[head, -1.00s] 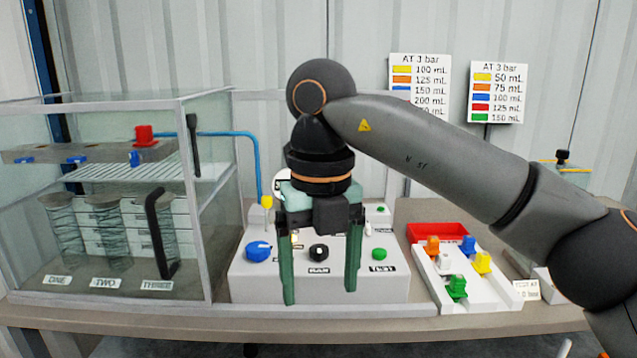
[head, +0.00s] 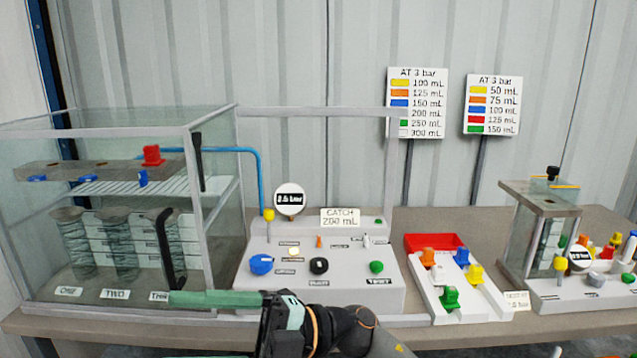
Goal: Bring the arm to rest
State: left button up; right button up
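My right arm comes in from the bottom edge right of centre. Its gripper (head: 178,299) lies low in front of the control panel (head: 345,298), with its green finger pointing left. The finger tip overlaps the lower right corner of the glass cabinet (head: 192,230) in the picture and partly hides the label THREE. I see the fingers edge-on as one bar, so their gap is hidden. Nothing shows held at the tip. My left gripper is out of view.
The panel carries a blue knob (head: 261,264), a black knob (head: 319,265), a green knob (head: 376,267) and a CATCH 200 mL sign (head: 340,217). Right of it are a red tray (head: 436,242), a white rack (head: 478,302) of coloured pieces and a smaller glass rig (head: 523,240).

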jog(key=w+d+f+m+t+p, duration=0.1)
jog(key=w+d+f+m+t, duration=0.3)
jog(key=m+t, duration=0.6)
jog(key=w+d+f+m+t+p, duration=0.1)
jog(key=w+d+m+t, duration=0.4)
jog(key=m+t, duration=0.45)
jog(key=w+d+f+m+t+h+p, duration=0.1)
jog(key=d+f+m+t+h+p, duration=0.1)
jog(key=d+f+m+t+h, duration=0.65)
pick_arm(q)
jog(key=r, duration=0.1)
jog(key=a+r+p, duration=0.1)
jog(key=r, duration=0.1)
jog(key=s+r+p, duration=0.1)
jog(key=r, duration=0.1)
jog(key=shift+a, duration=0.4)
pick_arm(e)
jog(key=s+d+f+m+g+h, duration=0.3)
jog(key=s+f, duration=0.6)
jog(key=f, duration=0.4)
jog(key=s+d+f+m+g+h, duration=0.4)
jog(key=s+d+f+g+h, duration=0.2)
jog(key=f, duration=0.7)
jog(key=s+d+g, duration=0.2)
jog(key=s+d, duration=0.2)
jog(key=shift+s, duration=0.2)
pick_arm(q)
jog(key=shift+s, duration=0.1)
pick_arm(e)
jog(key=shift+f, duration=0.1)
